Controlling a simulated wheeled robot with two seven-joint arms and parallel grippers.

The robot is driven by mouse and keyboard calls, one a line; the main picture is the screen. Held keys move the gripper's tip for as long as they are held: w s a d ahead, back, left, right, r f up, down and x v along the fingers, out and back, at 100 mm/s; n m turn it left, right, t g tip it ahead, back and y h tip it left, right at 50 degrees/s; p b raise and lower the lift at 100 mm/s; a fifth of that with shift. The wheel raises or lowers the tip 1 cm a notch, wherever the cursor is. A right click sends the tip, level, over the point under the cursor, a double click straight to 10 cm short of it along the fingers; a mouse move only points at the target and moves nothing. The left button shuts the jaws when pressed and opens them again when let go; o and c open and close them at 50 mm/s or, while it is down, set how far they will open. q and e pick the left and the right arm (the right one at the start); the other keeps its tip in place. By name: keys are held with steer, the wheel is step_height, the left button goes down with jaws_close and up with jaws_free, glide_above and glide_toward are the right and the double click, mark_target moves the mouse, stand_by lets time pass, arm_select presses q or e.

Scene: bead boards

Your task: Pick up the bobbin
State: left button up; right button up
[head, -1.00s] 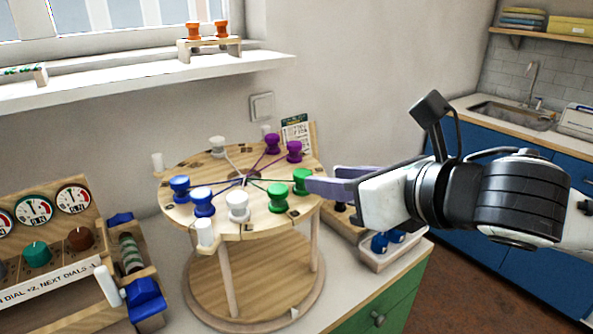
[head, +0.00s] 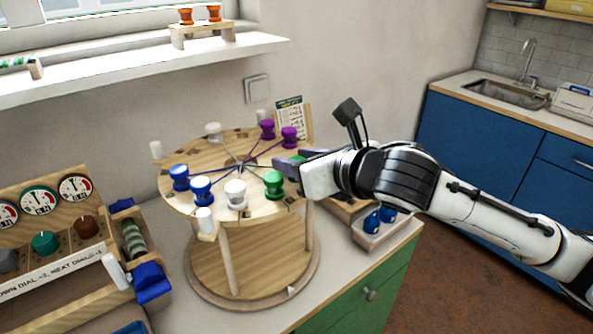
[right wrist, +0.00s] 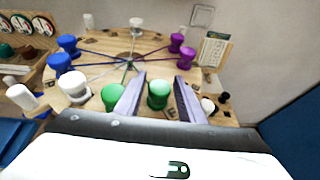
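A round wooden board on legs (head: 215,157) carries several bobbins with threads running to its middle. My right gripper (head: 290,160) is at the board's right edge. In the right wrist view its two fingers (right wrist: 159,97) stand on either side of a green bobbin (right wrist: 158,92), open, with a gap on each side. In the head view the gripper mostly hides this bobbin. A second green bobbin (head: 273,184) stands just outside the fingers. White (head: 235,194), blue (head: 202,190) and purple (head: 289,137) bobbins stand around the rim. My left gripper is not in view.
A small tray (head: 372,238) with blue bobbins sits right of the board, below my right arm. A card (head: 290,116) stands behind the board. A dial panel (head: 45,215) is at the left. A shelf (head: 140,70) runs above.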

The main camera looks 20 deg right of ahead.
steer(key=c, duration=0.8)
